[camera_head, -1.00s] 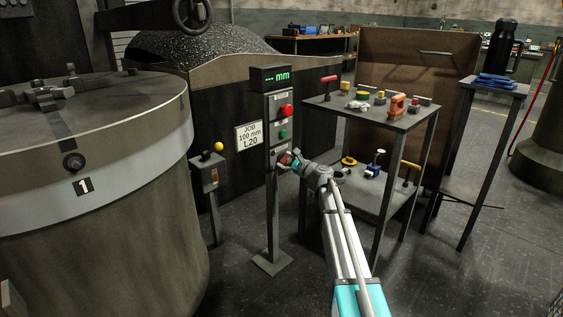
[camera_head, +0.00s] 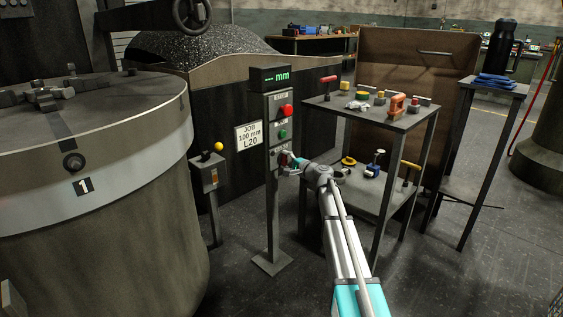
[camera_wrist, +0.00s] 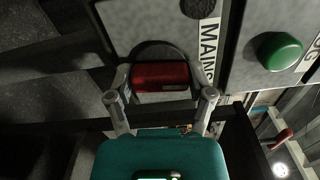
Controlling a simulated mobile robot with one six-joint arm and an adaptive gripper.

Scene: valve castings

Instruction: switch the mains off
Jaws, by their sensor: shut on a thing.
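The mains switch is a red handle (camera_wrist: 162,76) on a dark round base, beside a "MAINS" label (camera_wrist: 208,50) that reads sideways in the wrist view. My gripper (camera_wrist: 163,88) has one finger at each end of the red handle and is shut on it.
A shelf table (camera_head: 372,121) with castings and tools stands right of the post, close to my arm. A small post with a yellow knob (camera_head: 218,147) and a large drum (camera_head: 100,220) stand to the left. Floor at the front is clear.

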